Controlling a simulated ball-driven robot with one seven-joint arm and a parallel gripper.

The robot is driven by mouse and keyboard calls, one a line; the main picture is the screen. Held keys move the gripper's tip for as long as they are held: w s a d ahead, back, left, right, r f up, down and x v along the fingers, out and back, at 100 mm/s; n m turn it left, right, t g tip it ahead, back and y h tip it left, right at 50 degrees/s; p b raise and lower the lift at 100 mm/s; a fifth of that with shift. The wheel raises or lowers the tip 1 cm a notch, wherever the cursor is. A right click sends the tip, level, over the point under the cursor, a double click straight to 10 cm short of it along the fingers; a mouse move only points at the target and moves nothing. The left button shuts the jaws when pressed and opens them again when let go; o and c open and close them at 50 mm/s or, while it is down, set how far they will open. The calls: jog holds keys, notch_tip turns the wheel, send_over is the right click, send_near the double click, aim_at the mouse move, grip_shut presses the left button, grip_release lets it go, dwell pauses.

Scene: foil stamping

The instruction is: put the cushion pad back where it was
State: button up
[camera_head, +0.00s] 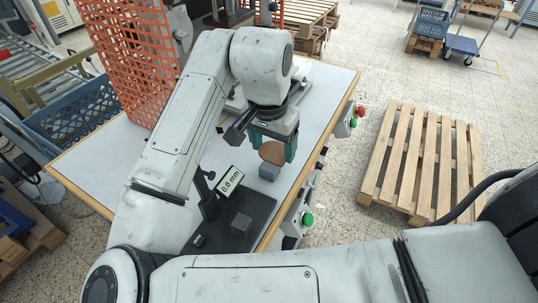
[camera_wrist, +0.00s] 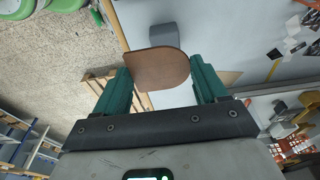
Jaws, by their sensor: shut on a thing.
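A brown, round-ended flat pad, which I take for the cushion pad (camera_head: 272,153), is between the green fingers of my gripper (camera_head: 273,148). In the wrist view the cushion pad (camera_wrist: 160,70) spans the gap between the fingertips of my gripper (camera_wrist: 163,75), which is shut on it. A small grey block (camera_head: 268,172) shows just below the pad in the head view. The same block (camera_wrist: 164,43) is partly hidden by the pad in the wrist view. I cannot tell whether pad and block touch.
A gauge display reading 0.0 mm (camera_head: 231,180) stands on a black base (camera_head: 259,215) at the table's near end. An orange mesh guard (camera_head: 130,50) and blue crate (camera_head: 80,115) are at left. Buttons (camera_head: 307,219) line the right edge. The white tabletop (camera_head: 100,165) has clear room.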

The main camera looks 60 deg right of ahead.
aim_at(268, 152)
jog(key=shift+w+f, duration=0.4)
jog(key=shift+f, duration=1.65)
jog(key=shift+f, duration=0.2)
jog(key=o, duration=1.1)
jog(key=shift+c, duration=0.2)
notch_tip(268, 152, up, 12)
jog(key=a, duration=0.2)
jog(key=shift+r, duration=0.15)
